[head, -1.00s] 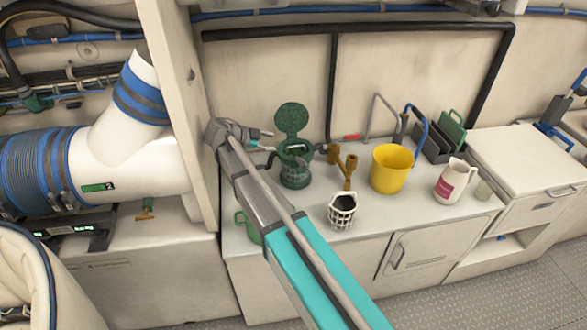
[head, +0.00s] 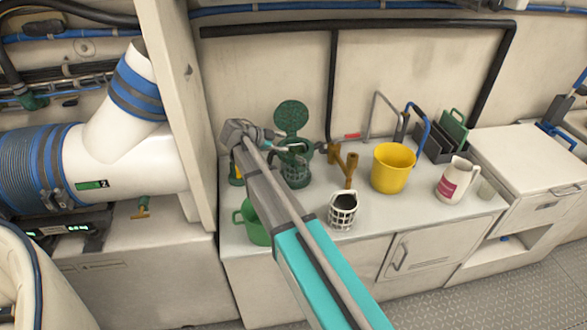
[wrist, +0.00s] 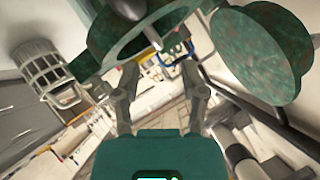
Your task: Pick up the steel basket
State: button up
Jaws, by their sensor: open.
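The steel basket (head: 342,211) is a small pale open lattice basket with a dark inside, upright near the counter's front edge. It also shows tilted in the wrist view (wrist: 42,67), at the upper left. My gripper (head: 290,143) is open and empty, behind and left of the basket and apart from it. It is close to the green strainer (head: 296,172) with its raised round lid. In the wrist view, the open fingers (wrist: 160,92) point towards the strainer's body (wrist: 100,45); whether they touch it I cannot tell.
Brown pipe fittings (head: 350,168) stand just behind the basket. A yellow bucket (head: 392,170) and a white jug (head: 452,181) are to the right. A green mug (head: 255,224) is left, partly behind my arm. The counter (head: 400,222) is bare right of the basket.

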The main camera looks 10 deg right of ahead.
aim_at(295, 145)
jog(key=shift+w+d+f, duration=0.15)
jog(key=shift+d+f, duration=0.05)
jog(key=shift+d, duration=0.15)
jog(key=shift+b+x, duration=1.4)
jog(key=shift+x, duration=1.25)
grip_shut()
